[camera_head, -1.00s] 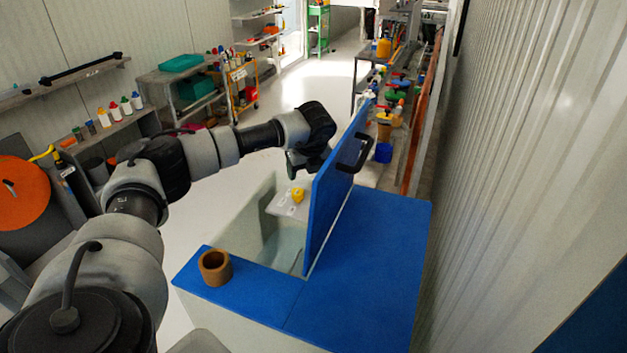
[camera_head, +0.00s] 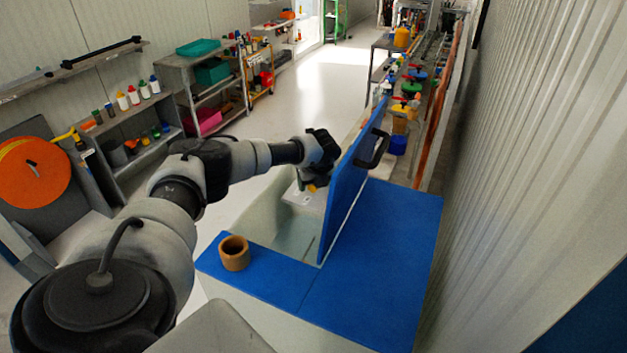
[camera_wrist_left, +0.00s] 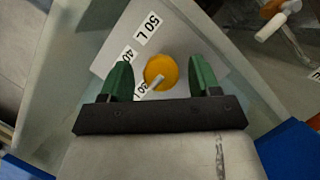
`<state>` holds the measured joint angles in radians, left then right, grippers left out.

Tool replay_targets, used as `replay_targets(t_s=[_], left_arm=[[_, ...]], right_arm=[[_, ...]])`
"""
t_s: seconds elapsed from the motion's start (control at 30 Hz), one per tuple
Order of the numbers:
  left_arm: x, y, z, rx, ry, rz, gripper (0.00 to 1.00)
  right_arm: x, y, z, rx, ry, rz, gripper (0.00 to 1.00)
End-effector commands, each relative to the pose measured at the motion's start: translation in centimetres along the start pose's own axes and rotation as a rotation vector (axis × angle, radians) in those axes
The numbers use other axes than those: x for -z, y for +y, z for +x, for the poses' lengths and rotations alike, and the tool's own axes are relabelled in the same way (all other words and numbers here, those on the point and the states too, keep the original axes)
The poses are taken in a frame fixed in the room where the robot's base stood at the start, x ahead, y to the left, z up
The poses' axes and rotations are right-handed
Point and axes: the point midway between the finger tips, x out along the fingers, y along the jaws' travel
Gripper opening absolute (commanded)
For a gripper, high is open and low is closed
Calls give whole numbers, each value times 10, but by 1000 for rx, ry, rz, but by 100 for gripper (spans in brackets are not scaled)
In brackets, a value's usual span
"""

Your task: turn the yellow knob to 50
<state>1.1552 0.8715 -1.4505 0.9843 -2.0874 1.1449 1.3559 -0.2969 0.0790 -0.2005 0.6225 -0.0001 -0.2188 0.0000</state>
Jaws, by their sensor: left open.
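The yellow knob (camera_wrist_left: 161,72) is round with a pale pointer bar and sits on a light panel (camera_wrist_left: 108,48). Labels near it read "50 L" (camera_wrist_left: 147,28), "40" and a partly hidden "30 L". The pointer lies towards the lower left, near the "30 L" label. My left gripper (camera_wrist_left: 161,75) is open, with one green finger on each side of the knob and a gap on both sides. In the head view the left gripper (camera_head: 312,183) is over the panel and mostly covers the knob (camera_head: 311,188). My right gripper is not in view.
A raised blue lid (camera_head: 350,185) with a black handle (camera_head: 374,150) stands just right of the gripper. The blue top (camera_head: 385,260) bears a brown cup (camera_head: 234,253). Shelves (camera_head: 130,120) line the left wall; the floor beyond is clear.

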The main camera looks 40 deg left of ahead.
Motion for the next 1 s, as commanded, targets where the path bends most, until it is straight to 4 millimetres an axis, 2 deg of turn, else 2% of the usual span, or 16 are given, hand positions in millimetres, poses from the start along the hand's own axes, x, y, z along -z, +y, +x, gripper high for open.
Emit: replay_targets(t_s=[0.07,0.4,0.73,1.0], left_arm=[[0,0,0,0,0,0,62],[0,0,0,0,0,0,14],[0,1,0,22,-1,50,14],[0,1,2,92,-2,216,14]], right_arm=[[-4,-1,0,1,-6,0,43],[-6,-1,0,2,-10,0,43],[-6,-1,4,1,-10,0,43],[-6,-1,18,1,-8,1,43]])
